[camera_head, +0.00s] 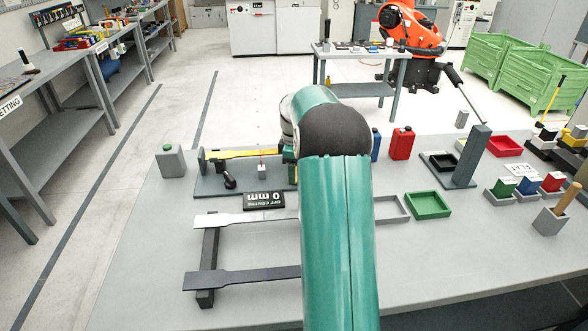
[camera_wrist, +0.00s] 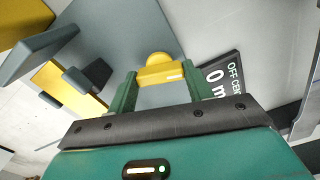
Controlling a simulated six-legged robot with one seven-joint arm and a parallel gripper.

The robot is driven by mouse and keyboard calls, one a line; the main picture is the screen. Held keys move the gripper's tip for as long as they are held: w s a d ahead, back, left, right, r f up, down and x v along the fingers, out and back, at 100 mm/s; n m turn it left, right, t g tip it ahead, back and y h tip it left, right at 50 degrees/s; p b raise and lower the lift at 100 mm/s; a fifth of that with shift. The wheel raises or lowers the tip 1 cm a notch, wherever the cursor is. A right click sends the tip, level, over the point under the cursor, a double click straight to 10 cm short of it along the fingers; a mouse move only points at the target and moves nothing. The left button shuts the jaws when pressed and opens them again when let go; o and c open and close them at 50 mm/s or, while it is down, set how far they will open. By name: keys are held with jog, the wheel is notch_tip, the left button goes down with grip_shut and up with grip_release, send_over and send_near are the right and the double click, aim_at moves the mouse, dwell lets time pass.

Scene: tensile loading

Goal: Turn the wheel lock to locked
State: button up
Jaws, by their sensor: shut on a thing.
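My gripper (camera_wrist: 160,84) is shut on a yellow piece (camera_wrist: 158,58) in the wrist view. The piece has a rounded top and a flat bar with a white mark, and one green finger stands on each side of it. It seems to be the wheel lock, but no locked or unlocked label is readable. It stands over a grey base plate (camera_wrist: 120,30); the same plate shows in the head view (camera_head: 212,186).
A black "OFF CENTRE 0 mm" display (camera_head: 264,201) lies in front of the plate. Two flat specimens (camera_head: 240,218) rest on a dark rack. A green tray (camera_head: 428,205) stands right of my arm.

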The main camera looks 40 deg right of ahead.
jog(key=m, duration=0.7)
jog(key=shift+r, duration=0.1)
jog(key=m, duration=0.7)
dwell(0.3)
jog(key=o, duration=1)
notch_tip(320, 180, up, 14)
jog(key=shift+f, duration=0.1)
dwell(0.4)
